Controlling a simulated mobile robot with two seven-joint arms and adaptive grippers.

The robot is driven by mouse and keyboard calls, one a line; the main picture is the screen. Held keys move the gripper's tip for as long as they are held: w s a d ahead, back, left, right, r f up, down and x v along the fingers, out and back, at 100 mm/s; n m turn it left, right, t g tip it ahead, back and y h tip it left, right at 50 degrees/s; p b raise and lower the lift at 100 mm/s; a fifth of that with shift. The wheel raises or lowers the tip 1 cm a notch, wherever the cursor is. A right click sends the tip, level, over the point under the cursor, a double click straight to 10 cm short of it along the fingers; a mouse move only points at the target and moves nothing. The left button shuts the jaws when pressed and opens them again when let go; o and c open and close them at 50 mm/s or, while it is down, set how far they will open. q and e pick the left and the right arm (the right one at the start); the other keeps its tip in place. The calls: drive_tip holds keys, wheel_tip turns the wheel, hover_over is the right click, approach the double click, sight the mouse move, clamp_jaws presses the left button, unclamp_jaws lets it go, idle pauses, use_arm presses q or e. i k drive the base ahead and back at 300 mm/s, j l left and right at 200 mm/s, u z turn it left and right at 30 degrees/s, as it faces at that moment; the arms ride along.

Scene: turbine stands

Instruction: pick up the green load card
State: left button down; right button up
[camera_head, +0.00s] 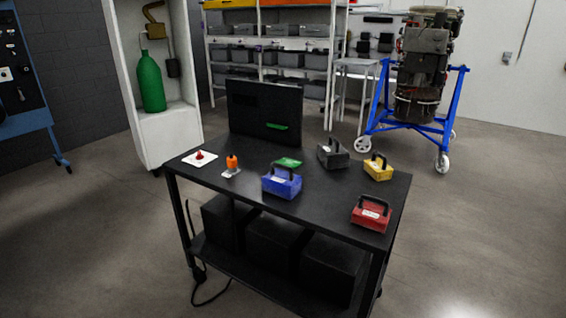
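The green load card (288,162) lies flat on the black table (325,216), towards its back edge. It is small and bright green, and a blue box with a handle (282,184) stands just in front of it, close to its near edge. A green reflection of it shows on the dark screen (264,110) behind. Neither of my grippers is in view.
Also on the table are a black box (333,155), a yellow box (378,168), a red box (371,214), an orange knob (232,164) and a red button on a white plate (200,157). The table's front middle is bare. A blue-framed turbine stand (409,128) is behind right.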

sight(294, 164)
drive_tip(key=i+j, duration=0.15)
drive_tip(key=j, duration=0.2)
drive_tip(key=i+j+z, duration=0.1)
drive_tip(key=j, duration=0.25)
drive_tip(key=i+j, duration=0.25)
drive_tip(key=i+j+z, duration=0.15)
drive_tip(key=j, duration=0.3)
drive_tip(key=i+j, duration=0.1)
drive_tip(key=j, duration=0.25)
drive_tip(key=i+j+z, duration=0.1)
drive_tip(key=j, duration=0.3)
drive_tip(key=i+j, duration=0.15)
drive_tip(key=j, duration=0.2)
drive_tip(key=i+j+z, duration=0.1)
drive_tip(key=j, duration=0.3)
